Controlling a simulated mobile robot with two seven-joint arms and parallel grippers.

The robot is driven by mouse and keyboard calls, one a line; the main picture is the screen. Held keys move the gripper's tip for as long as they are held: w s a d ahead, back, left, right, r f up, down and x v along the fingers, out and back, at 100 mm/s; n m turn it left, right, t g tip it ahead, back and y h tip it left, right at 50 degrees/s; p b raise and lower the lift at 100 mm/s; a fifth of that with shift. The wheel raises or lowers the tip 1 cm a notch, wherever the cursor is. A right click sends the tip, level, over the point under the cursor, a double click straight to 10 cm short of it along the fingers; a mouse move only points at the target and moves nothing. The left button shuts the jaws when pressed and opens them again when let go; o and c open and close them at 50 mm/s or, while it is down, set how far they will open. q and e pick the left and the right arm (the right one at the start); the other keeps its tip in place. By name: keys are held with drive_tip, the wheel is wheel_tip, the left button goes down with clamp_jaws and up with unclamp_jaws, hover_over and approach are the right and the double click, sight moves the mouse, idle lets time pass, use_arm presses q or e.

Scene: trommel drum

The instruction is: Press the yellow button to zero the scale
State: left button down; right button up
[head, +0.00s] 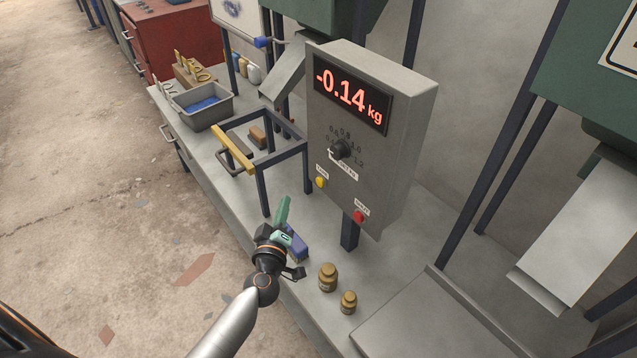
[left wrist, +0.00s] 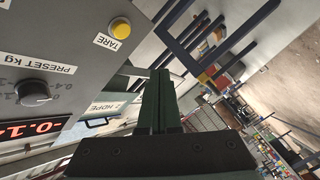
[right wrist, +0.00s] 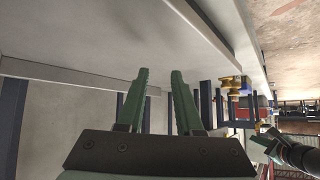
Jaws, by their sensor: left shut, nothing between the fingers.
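The yellow button (head: 321,182) sits on the lower left of the grey scale box's front face (head: 385,192). In the left wrist view the yellow button (left wrist: 120,28) stands beside a label reading TARE. The scale's red display (head: 348,96) reads -0.14 kg. My left gripper (head: 284,208) is shut and empty, below and left of the button and apart from it. Its green fingers lie together in the left wrist view (left wrist: 158,95). My right gripper (right wrist: 160,85) is open and empty, beneath a pale surface; it does not show in the head view.
A red button (head: 358,217) and a black dial (head: 342,149) share the box front. Two brass weights (head: 328,277) stand on the bench below. A dark frame with a yellow bar (head: 234,147) and a grey bin (head: 202,106) stand to the left.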

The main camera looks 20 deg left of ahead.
sight(320, 182)
drive_tip(key=shift+w+f+b, duration=0.15)
drive_tip(key=shift+f+b, duration=0.25)
drive_tip(key=shift+f, duration=0.05)
use_arm(q)
drive_tip(key=w+d, duration=0.3)
drive_tip(key=w, duration=0.3)
drive_tip(key=shift+d, duration=0.3)
idle(1.3)
drive_tip(key=shift+w+d, duration=0.2)
drive_tip(key=shift+w, duration=0.15)
drive_tip(key=shift+w+d, duration=0.2)
drive_tip(key=shift+w, duration=0.15)
idle(0.7)
use_arm(e)
drive_tip(key=shift+r, duration=0.1)
use_arm(q)
drive_tip(key=shift+s+a+p, duration=0.4)
drive_tip(key=shift+s, duration=0.35)
use_arm(e)
drive_tip(key=shift+r, duration=0.35)
use_arm(q)
drive_tip(key=shift+s+a, duration=0.1)
